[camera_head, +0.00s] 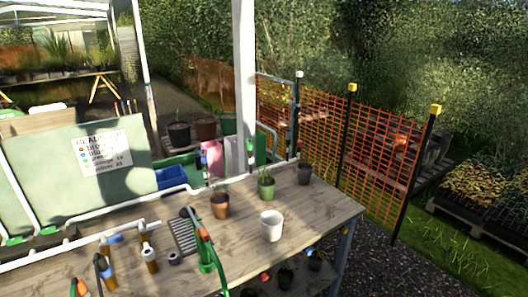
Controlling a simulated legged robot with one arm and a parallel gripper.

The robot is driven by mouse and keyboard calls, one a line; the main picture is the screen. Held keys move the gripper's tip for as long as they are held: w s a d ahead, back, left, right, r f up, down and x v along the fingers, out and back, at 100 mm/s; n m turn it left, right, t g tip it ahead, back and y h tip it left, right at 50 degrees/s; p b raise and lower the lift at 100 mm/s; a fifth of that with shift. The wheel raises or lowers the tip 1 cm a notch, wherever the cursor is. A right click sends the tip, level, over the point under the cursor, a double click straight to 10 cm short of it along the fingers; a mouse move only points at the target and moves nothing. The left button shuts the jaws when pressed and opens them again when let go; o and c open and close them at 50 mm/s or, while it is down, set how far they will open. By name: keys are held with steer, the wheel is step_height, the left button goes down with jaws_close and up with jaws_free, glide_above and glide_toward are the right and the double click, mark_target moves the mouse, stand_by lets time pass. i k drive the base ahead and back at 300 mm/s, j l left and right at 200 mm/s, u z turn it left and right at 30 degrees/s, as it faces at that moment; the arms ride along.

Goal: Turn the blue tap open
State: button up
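White pipework (120,231) runs along the left of the wooden bench, with several small fittings in the near left. A small blue piece (115,238) shows on or beside this pipe. It may be the blue tap, but it is too small to tell its handle position. I cannot tell whether either is open or closed. My gripper is not in view.
On the bench (325,208) stand a white pot (271,226), a brown pot (220,206), a green pot (266,188) and a dark pot (304,174). Orange mesh fencing (325,125) stands behind.

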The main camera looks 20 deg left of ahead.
mark_target(117, 239)
steer(key=k+j, duration=0.5)
steer(key=u, duration=1.6)
